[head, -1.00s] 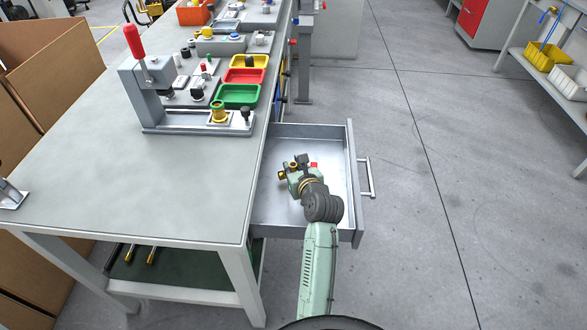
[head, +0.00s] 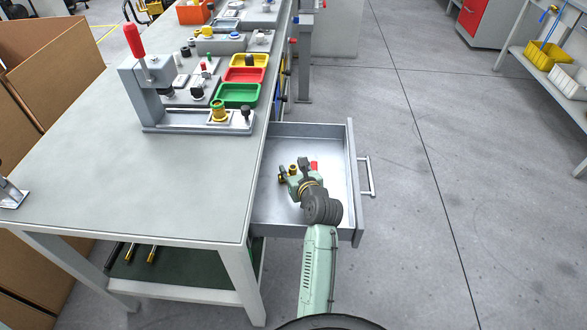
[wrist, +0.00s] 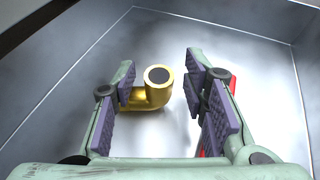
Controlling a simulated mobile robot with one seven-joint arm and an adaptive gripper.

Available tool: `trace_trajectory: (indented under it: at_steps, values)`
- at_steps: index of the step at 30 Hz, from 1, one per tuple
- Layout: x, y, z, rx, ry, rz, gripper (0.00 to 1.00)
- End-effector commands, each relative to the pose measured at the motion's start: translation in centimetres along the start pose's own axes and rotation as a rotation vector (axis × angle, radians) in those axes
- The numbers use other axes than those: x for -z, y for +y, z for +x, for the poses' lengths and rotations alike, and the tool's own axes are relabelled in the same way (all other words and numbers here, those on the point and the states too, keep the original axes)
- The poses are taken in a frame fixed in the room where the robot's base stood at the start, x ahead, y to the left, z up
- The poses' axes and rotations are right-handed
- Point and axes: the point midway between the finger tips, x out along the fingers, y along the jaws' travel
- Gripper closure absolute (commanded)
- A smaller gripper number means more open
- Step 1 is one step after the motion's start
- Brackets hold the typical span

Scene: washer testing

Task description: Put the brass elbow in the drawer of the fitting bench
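The brass elbow (wrist: 158,92) is inside the open drawer (head: 345,205) of the fitting bench (head: 150,195). It lies low in the drawer, its round dark opening facing up toward the wrist camera. My gripper (wrist: 161,72) is open around it; a clear gap shows between the elbow and the right finger. The elbow's left end is partly hidden by the left finger, so contact there cannot be told. In the head view my gripper (head: 295,178) is down in the drawer, with the brass elbow (head: 292,167) showing at its tip.
A red object (head: 314,166) lies in the drawer close beside my gripper; it shows behind the right finger in the wrist view (wrist: 232,84). The drawer walls surround the gripper. A press with a red handle (head: 133,42) and coloured trays (head: 238,95) stand on the bench.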

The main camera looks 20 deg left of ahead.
Motion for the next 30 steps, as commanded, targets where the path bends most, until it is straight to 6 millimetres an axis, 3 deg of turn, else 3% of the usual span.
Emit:
trace_trajectory:
  at_steps: [7, 21, 30]
  values:
    - [-0.2, -0.1, -0.8, 0.001, 0.001, 0.0, 0.6]
    - [-0.2, -0.1, -10.1, 0.003, 0.0, 0.0, 0.6]
    - [-0.3, 0.0, -12.2, 0.0, 0.001, -0.001, 0.6]
